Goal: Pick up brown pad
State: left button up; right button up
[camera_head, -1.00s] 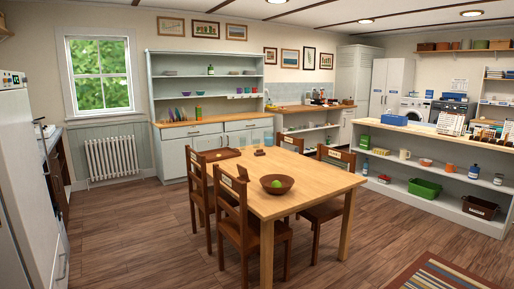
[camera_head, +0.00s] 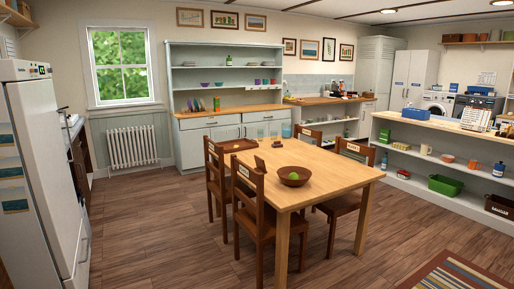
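No thing in the head view can be told for sure as the brown pad. A wooden table (camera_head: 324,168) stands mid-room. On it are a flat reddish-brown tray (camera_head: 238,146) at the far left end, a small dark brown object (camera_head: 260,161) near the left edge, and a brown bowl (camera_head: 294,177) with a green fruit. The small brown object is too small to identify. Neither of my grippers is in view.
Wooden chairs (camera_head: 252,208) stand around the table. A white fridge (camera_head: 45,170) is at the left, a dresser (camera_head: 222,145) at the back, and a low shelf unit (camera_head: 450,165) at the right. Open wooden floor (camera_head: 150,230) lies left of the table; a striped rug (camera_head: 455,275) is front right.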

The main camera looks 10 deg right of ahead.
aim_at(277, 143)
jog(key=i, duration=1.4)
jog(key=i+l+u, duration=0.15)
jog(key=i+u, duration=0.3)
jog(key=i, duration=1.4)
jog(key=i+z, duration=0.1)
jog(key=i, duration=1.75)
jog(key=i+u, duration=0.15)
jog(key=i, duration=1.7)
jog(key=i+z, duration=0.25)
jog(key=i, duration=0.2)
jog(key=i+z, duration=0.25)
jog(key=i, duration=0.25)
jog(key=i+j+z, duration=0.25)
jog(key=i, duration=0.2)
jog(key=i+j+z, duration=0.25)
jog(key=i, duration=0.2)
jog(key=i+l+z, duration=0.4)
jog(key=i+z, duration=0.4)
jog(key=i, duration=0.15)
jog(key=i+z, duration=0.4)
jog(key=i+j+z, duration=0.2)
jog(key=i+z, duration=0.35)
jog(key=i, duration=1.2)
